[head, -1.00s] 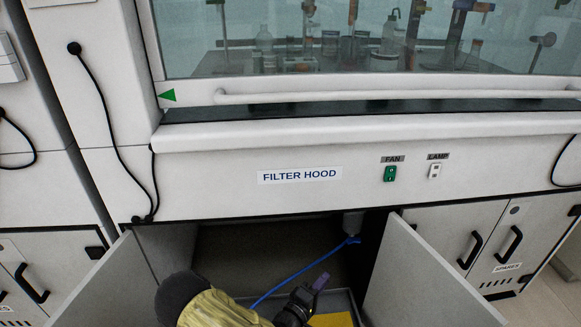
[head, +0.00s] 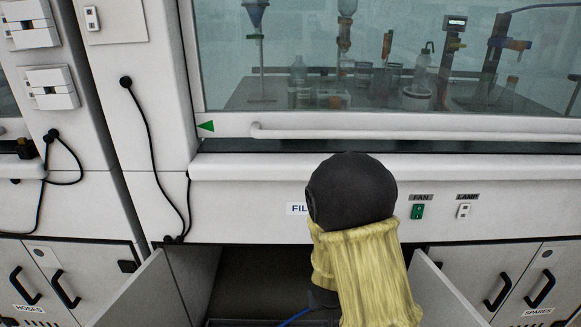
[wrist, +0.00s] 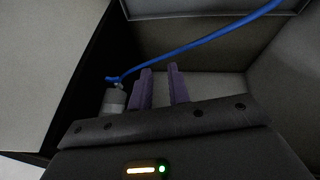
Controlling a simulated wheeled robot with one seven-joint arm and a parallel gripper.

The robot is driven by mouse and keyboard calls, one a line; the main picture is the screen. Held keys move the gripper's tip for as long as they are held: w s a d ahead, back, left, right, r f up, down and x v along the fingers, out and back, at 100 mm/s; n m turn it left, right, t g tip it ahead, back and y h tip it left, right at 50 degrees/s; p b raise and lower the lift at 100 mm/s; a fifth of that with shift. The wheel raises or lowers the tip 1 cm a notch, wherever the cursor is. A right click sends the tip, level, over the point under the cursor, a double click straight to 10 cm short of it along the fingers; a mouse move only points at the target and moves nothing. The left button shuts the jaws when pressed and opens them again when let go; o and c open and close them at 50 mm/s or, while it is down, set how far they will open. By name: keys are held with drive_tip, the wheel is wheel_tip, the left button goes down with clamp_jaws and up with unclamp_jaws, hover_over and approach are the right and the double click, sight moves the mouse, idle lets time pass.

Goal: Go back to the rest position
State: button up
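My gripper (wrist: 160,68) shows in the wrist view with its two purple fingers apart and nothing between them. A blue hose (wrist: 205,41) runs behind the fingertips to a grey cylindrical fitting (wrist: 115,101) left of the fingers. In the head view my arm, in its yellow sleeve with a black joint, stands before the open cabinet under the filter hood. The gripper is hidden there behind or below the arm. A short piece of the blue hose (head: 296,317) shows left of the sleeve.
The left cabinet door (head: 135,293) and right cabinet door (head: 440,295) stand open on either side of the arm. The hood's glass sash (head: 300,45) is down, with glassware behind it. Black cables (head: 152,160) hang at the left.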

drive_tip(key=s+d+r+m+g+y+p, duration=0.15)
drive_tip(key=s+d+r+p, duration=0.25)
drive_tip(key=s+r, duration=1.1)
wheel_tip(320, 180, up, 38)
drive_tip(key=w+p, duration=0.2)
drive_tip(key=p, duration=3.4)
drive_tip(key=shift+d+r+g, duration=0.15)
drive_tip(key=shift+g, duration=0.3)
drive_tip(key=shift+w, duration=0.15)
